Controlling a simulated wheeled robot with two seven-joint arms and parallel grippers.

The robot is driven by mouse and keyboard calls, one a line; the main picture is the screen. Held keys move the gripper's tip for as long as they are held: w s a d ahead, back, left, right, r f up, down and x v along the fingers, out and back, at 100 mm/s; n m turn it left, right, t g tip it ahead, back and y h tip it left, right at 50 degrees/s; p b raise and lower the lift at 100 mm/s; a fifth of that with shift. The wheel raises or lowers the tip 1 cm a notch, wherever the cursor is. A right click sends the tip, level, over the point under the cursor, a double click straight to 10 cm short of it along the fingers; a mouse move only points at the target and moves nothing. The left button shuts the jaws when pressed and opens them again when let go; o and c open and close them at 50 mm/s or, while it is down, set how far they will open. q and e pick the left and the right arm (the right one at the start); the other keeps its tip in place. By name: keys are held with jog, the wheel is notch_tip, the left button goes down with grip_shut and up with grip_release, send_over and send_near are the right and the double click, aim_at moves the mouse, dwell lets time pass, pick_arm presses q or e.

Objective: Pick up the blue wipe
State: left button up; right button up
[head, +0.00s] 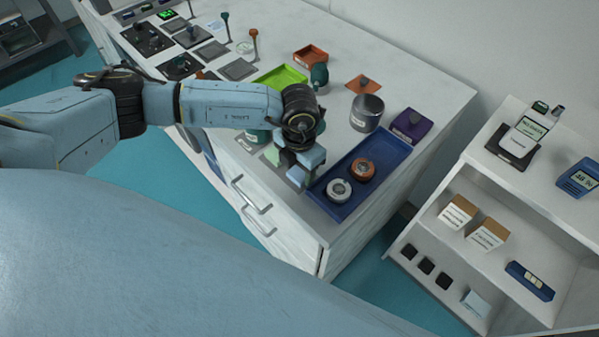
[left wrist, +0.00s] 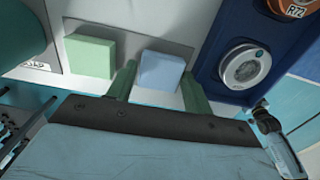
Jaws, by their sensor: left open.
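The blue wipe (left wrist: 162,70) is a small pale blue block on a light grey plate in the left wrist view. My left gripper (left wrist: 159,88) is open, with one green finger on each side of the wipe's near part. I cannot tell whether the fingers touch it. A pale green wipe (left wrist: 90,57) lies to the left of it, outside the fingers. In the head view my left gripper (head: 297,178) is over the front edge of the table, beside the blue tray, and hides the blue wipe. My right gripper is not in view.
The blue tray (head: 333,208) with a white-topped and an orange-topped round item is just right of the gripper. A grey metal can (head: 366,113) and a green tray (head: 281,79) stand behind. A white shelf unit (head: 533,190) is at the right.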

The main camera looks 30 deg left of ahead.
aim_at(299, 172)
pick_arm(q)
jog(key=c, duration=0.6)
notch_tip(299, 172, up, 10)
jog(key=o, duration=0.4)
jog(key=shift+c, duration=0.2)
jog(key=c, duration=0.3)
